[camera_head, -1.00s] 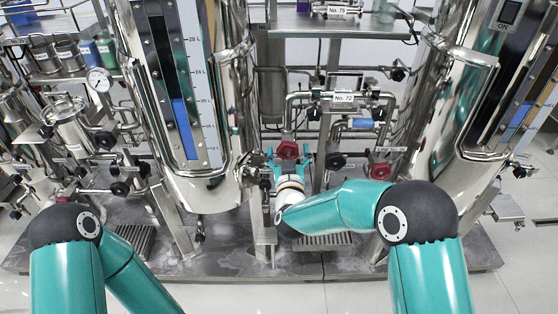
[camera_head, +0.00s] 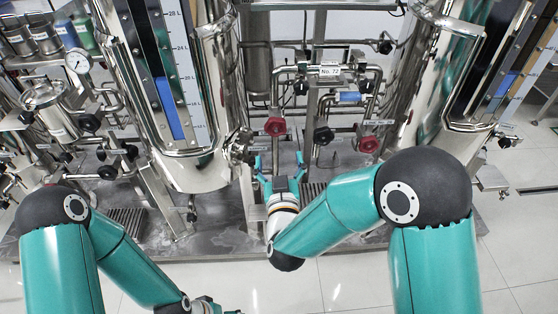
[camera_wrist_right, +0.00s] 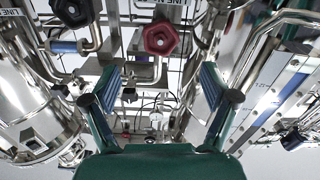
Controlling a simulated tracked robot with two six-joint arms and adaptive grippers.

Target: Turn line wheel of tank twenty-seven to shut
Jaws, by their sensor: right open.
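A red hand wheel (camera_head: 275,126) sits on the pipework under the No. 72 plate (camera_head: 329,71). A black wheel (camera_head: 323,135) and another red wheel (camera_head: 369,144) are to its right. I cannot read which wheel belongs to tank twenty-seven. My right gripper (camera_head: 279,160) is open and empty, its fingers pointing at the skid just below the first red wheel. In the right wrist view a red wheel (camera_wrist_right: 161,38) shows beyond and above the gap between the spread fingers (camera_wrist_right: 160,76), apart from them. My left gripper (camera_head: 207,304) is partly cut off at the bottom edge.
A steel tank with a blue level gauge (camera_head: 176,118) stands left of the wheels, another (camera_head: 440,70) right. Pipes, black knobs (camera_head: 89,123) and a pressure gauge (camera_head: 78,62) crowd the left. The tiled floor (camera_head: 345,283) in front is clear.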

